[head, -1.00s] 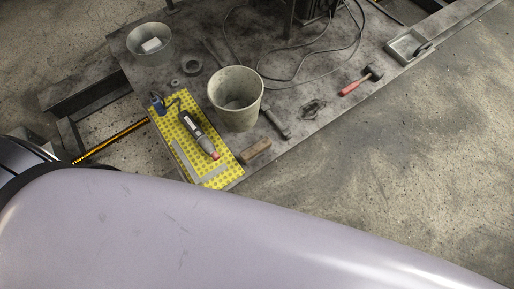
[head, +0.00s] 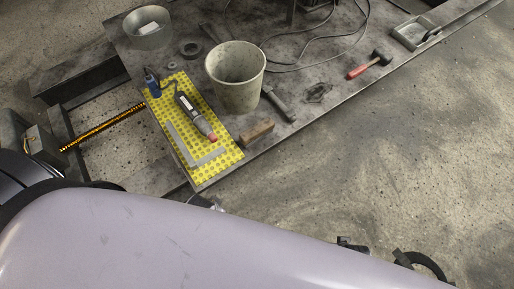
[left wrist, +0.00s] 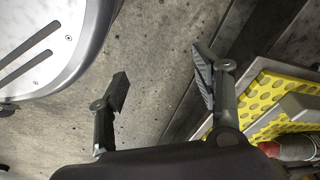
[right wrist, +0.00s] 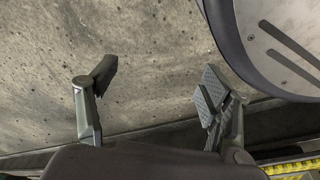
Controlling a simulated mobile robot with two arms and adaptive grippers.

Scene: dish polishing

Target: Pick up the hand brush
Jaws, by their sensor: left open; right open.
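The hand brush appears to be the brown wooden block (head: 256,132) on the low dark table in the head view. It lies just right of the yellow perforated mat, near the table's front edge. My left gripper (left wrist: 160,84) is open and empty over bare floor, with the mat to its right in the left wrist view. My right gripper (right wrist: 157,80) is open and empty over concrete floor. In the head view only small parts of the grippers show past my body. The brush is not clearly seen in either wrist view.
The yellow mat (head: 172,138) bears a polishing tool (head: 193,115) and a metal square (head: 190,157). A bucket (head: 236,88) stands behind the brush. A hammer (head: 280,103) and a red-handled mallet (head: 368,66) lie to the right.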

